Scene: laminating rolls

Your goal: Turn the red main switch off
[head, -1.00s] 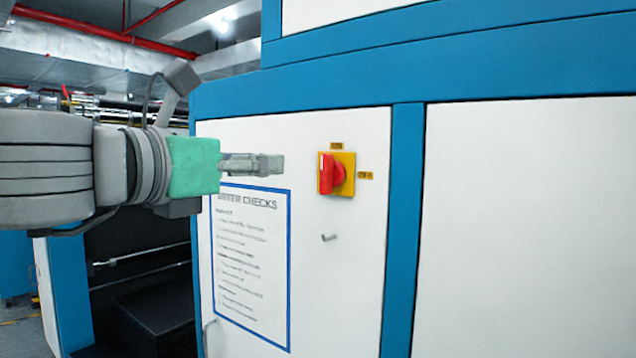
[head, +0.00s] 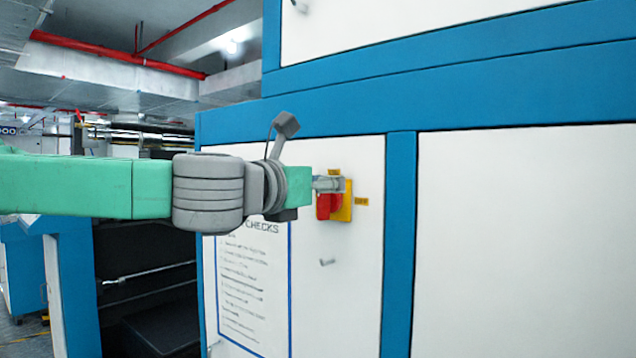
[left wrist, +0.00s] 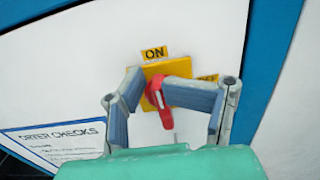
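The red main switch (head: 328,205) is a rotary handle on a yellow plate (head: 346,203) on the white cabinet door. In the left wrist view the red handle (left wrist: 158,100) hangs roughly vertical, its lower end leaning slightly right. An ON label (left wrist: 154,53) is above it, and a second label (left wrist: 208,78), partly hidden, is to its right. My left gripper (head: 338,184) is at the upper part of the switch. In the wrist view its fingertips (left wrist: 154,84) are close on both sides of the handle and appear to touch it. My right gripper is not in view.
A blue-framed check sheet (head: 252,285) is on the door left of the switch. A small door handle (head: 327,262) sticks out below the switch. Blue frame strips (head: 399,240) border the door. A dark open machine bay (head: 150,270) lies to the left.

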